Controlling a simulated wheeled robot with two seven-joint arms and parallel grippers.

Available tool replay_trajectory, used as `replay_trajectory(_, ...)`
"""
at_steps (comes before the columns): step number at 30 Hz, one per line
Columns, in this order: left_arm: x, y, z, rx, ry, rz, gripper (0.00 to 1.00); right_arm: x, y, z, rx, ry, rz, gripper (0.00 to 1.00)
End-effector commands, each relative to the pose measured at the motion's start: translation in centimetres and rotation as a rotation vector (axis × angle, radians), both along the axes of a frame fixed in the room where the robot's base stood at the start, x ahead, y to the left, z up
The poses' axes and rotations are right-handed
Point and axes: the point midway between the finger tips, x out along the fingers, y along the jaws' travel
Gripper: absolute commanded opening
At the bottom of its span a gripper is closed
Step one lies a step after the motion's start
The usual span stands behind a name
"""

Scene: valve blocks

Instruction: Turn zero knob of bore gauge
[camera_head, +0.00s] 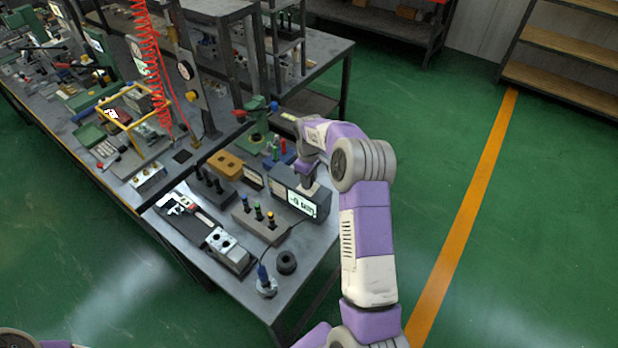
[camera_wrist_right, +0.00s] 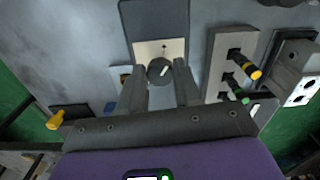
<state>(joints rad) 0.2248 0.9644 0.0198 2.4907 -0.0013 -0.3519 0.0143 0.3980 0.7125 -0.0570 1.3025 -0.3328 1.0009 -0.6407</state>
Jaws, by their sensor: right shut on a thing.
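The bore gauge is a dark box with a lit digital readout (camera_head: 302,203) near the right edge of the bench. In the right wrist view, its round dark zero knob (camera_wrist_right: 160,72) with a white mark sits on a cream plate (camera_wrist_right: 148,49). My right gripper (camera_head: 307,182) reaches down onto the box from above. In the wrist view my right gripper (camera_wrist_right: 160,84) has its two fingers on either side of the knob, shut on it. In the head view the knob is hidden by the gripper. My left gripper is out of view.
A block with coloured knobs (camera_head: 262,222) stands just left of the gauge, also seen in the wrist view (camera_wrist_right: 220,65). A black ring (camera_head: 287,262) lies nearer the front edge. An orange block (camera_head: 226,164) and other fixtures crowd the bench behind. Open floor lies to the right.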

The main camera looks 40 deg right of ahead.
Motion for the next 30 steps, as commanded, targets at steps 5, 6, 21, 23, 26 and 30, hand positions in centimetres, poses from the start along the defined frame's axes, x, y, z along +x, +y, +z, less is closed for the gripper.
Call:
replay_trajectory(5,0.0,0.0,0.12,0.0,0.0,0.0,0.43,0.05,-0.04,0.04,-0.001,-0.001,0.047,0.03)
replay_trajectory(6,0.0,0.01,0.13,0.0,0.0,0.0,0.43,0.05,-0.04,0.04,-0.001,-0.001,0.053,0.03)
replay_trajectory(21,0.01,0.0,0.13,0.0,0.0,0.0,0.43,0.06,-0.03,0.03,-0.001,-0.003,0.067,0.35)
replay_trajectory(23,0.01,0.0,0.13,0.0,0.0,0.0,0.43,0.06,-0.03,0.03,0.0,-0.002,0.066,0.44)
replay_trajectory(26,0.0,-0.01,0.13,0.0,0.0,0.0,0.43,0.06,-0.03,0.03,0.0,-0.002,0.066,0.59)
replay_trajectory(30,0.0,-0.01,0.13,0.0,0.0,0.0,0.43,0.04,-0.03,0.02,-0.001,-0.001,0.066,0.59)
